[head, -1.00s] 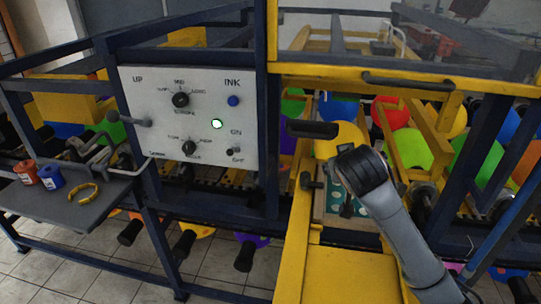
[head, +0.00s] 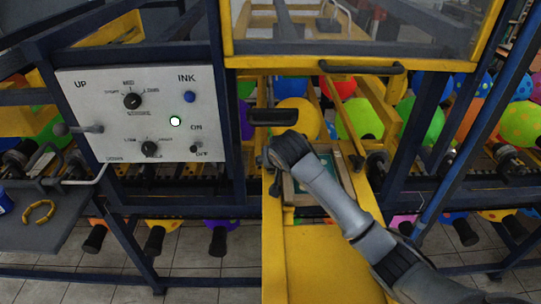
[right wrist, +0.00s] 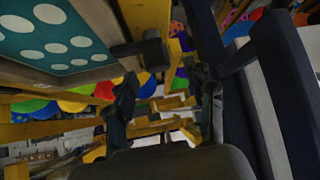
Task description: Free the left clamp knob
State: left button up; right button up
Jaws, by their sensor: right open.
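The printing screen, teal with white dots, sits in its frame in the yellow machine; it shows at the upper left of the right wrist view (right wrist: 60,42) and partly behind my arm in the head view (head: 337,170). A dark clamp knob (right wrist: 150,48) sticks out beside the screen frame in the right wrist view. My right gripper is open and empty, with its fingers (right wrist: 165,105) below and to either side of this knob, apart from it. In the head view my right wrist (head: 290,150) is at the screen's left side and hides the fingertips. My left gripper is out of view.
A dark bar handle (head: 274,117) lies just beyond my right wrist. Blue posts (head: 410,130) stand at right. A side tray (head: 65,215) holds a yellow ring (head: 39,212). Balloons hang behind.

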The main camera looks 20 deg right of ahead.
jog(key=shift+w+d+f, duration=0.1)
jog(key=shift+w+f, duration=0.15)
jog(key=shift+w, duration=0.1)
jog(key=shift+w+d+f, duration=0.1)
jog(key=shift+w+f, duration=0.2)
jog(key=shift+f, duration=0.1)
jog(key=shift+w+f, duration=0.1)
grip_shut()
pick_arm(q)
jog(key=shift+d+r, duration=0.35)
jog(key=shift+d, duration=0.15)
